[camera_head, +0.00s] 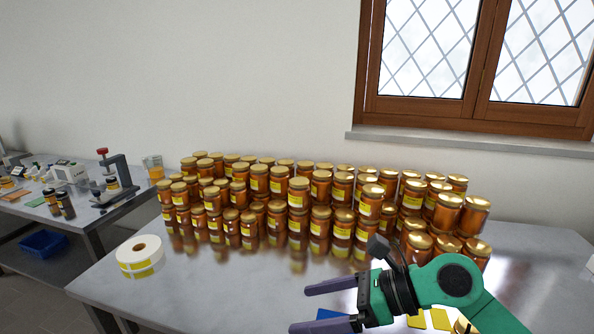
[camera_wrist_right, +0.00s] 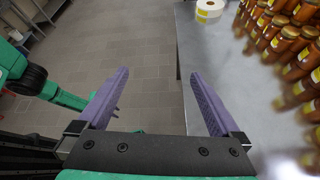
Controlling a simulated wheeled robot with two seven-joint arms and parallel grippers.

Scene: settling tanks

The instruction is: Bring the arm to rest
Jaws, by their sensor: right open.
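My right arm (camera_head: 458,283) is green and comes in from the lower right in the head view. Its gripper (camera_head: 325,306) has two purple fingers, spread apart, with nothing between them. It points left above the front part of the steel table. In the right wrist view the gripper (camera_wrist_right: 160,95) is open and empty, over the table's edge and the tiled floor. A green arm part of mine shows at the left of that view. My left gripper does not show in the head view.
Many honey jars (camera_head: 298,196) stand stacked on the steel table (camera_head: 200,290). A label roll (camera_head: 140,255) lies at the table's left. A blue item (camera_head: 333,313) and yellow pieces (camera_head: 440,319) lie near my gripper. A second bench (camera_head: 88,215) holds a press. A window is behind.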

